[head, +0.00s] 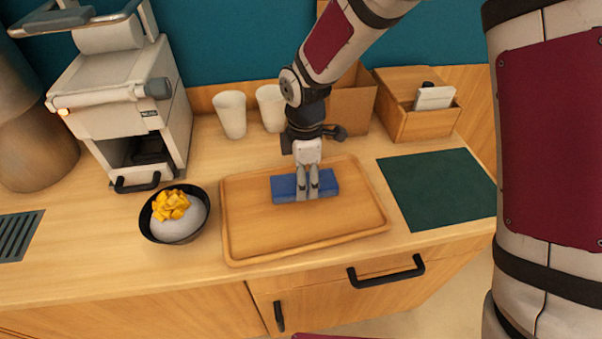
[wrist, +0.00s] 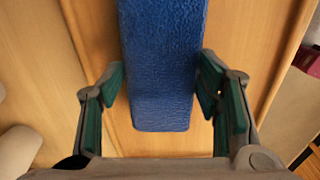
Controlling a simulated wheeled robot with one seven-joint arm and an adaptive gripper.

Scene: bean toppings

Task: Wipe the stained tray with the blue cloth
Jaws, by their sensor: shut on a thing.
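The blue cloth (head: 329,185), a thick folded block, lies across the upper middle of the wooden tray (head: 262,228). My gripper (head: 307,194) points down over the tray and is shut on the cloth. In the wrist view the cloth (wrist: 162,50) runs between the green-padded fingers of my gripper (wrist: 160,88). The tray surface (wrist: 232,30) shows on both sides of it. I cannot make out a clear stain on the visible wood, and what lies under the cloth is hidden.
A dark bowl (head: 150,222) with a white mound and yellow cubes stands close to the tray's left edge. A dark green mat (head: 437,190) lies to the right. Behind are white cups (head: 230,115), a wooden box (head: 400,118) and a coffee machine (head: 115,100). The counter's front edge is near.

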